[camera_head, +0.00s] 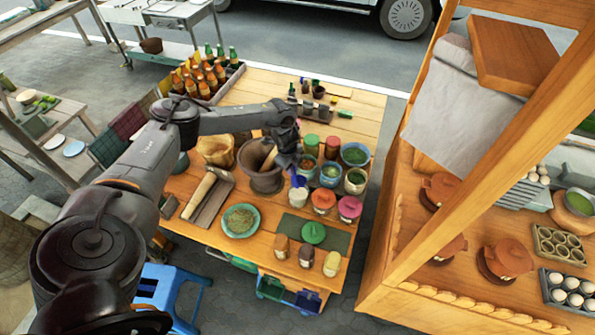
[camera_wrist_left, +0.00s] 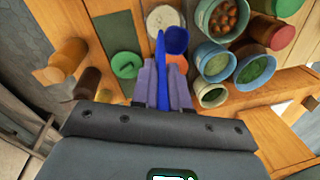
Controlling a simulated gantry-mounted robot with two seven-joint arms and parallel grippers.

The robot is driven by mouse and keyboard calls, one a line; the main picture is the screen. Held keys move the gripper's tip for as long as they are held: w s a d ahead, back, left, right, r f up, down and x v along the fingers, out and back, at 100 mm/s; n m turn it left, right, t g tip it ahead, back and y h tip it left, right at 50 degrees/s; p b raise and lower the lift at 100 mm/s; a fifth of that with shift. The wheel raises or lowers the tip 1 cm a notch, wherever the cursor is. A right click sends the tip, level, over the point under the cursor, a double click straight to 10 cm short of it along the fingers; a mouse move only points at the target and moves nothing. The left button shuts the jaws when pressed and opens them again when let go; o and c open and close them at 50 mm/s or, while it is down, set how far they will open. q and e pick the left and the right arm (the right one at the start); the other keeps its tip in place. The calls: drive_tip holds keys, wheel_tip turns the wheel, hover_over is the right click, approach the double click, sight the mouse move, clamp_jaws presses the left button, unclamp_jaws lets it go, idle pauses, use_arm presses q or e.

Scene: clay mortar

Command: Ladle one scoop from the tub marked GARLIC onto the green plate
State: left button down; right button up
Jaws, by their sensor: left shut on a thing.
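My left gripper (camera_head: 291,160) is shut on a blue ladle (camera_wrist_left: 161,58), whose handle runs between the fingers (camera_wrist_left: 163,90) in the left wrist view. The ladle's blue bowl shows just beyond the fingertips, beside a white-topped tub (camera_head: 298,197); no food is visible in it. Open tubs cluster close by, among them one with green contents (camera_head: 355,181) and one with brown lumps (camera_wrist_left: 224,17). I cannot read GARLIC on any tub. A green disc with a knob-like centre (camera_head: 313,233) lies on a dark mat; a teal-green plate (camera_head: 229,231) holds chopped herbs. My right gripper is out of view.
A brown mortar (camera_head: 262,180) with a pestle stands left of the tubs. Orange-lidded (camera_head: 323,201) and pink-lidded (camera_head: 349,208) jars stand in front of them. Small jars (camera_head: 306,255) line the table's front. A wooden stall (camera_head: 480,250) closes off the right side.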

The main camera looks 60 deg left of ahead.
use_arm(q)
drive_tip(key=shift+w+a+f, duration=0.1)
drive_tip(key=shift+a+f, duration=0.15)
drive_tip(key=shift+d+f+b, duration=0.1)
drive_tip(key=shift+f+b, duration=0.75)
drive_tip(key=shift+b, duration=0.15)
wheel_tip(320, 180, down, 9)
drive_tip(key=b, duration=0.6)
drive_tip(key=shift+r, duration=0.2)
wheel_tip(320, 180, up, 9)
drive_tip(key=p, duration=0.8)
drive_tip(key=shift+r+p, duration=0.15)
drive_tip(key=shift+p, duration=0.25)
